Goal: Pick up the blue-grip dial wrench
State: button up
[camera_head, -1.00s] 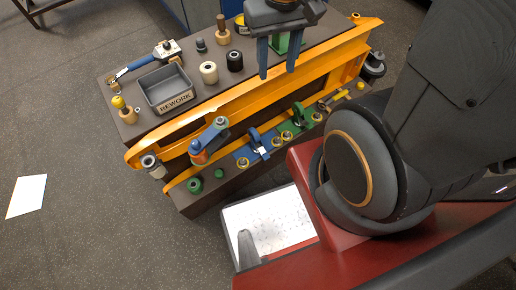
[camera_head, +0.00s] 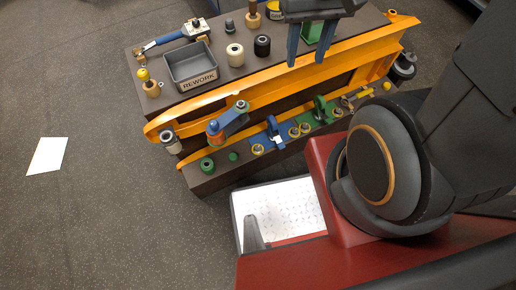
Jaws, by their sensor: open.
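The blue-grip dial wrench (camera_head: 164,40) lies on the dark bench top at its far left corner, behind the grey tray. My gripper (camera_head: 307,60) is at the top of the view, above the right part of the bench, well to the right of the wrench. Its two blue fingers point down, apart and with nothing between them.
A grey REWORK tray (camera_head: 191,68) stands just in front of the wrench. An orange rail (camera_head: 260,88) runs along the bench. A green block (camera_head: 313,32) is behind my fingers.

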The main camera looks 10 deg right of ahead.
aim_at(188, 31)
jog(key=z, duration=0.05)
jog(key=k, duration=1.15)
jog(key=u, duration=0.85)
jog(key=i, duration=1.45)
jog(key=z, duration=0.3)
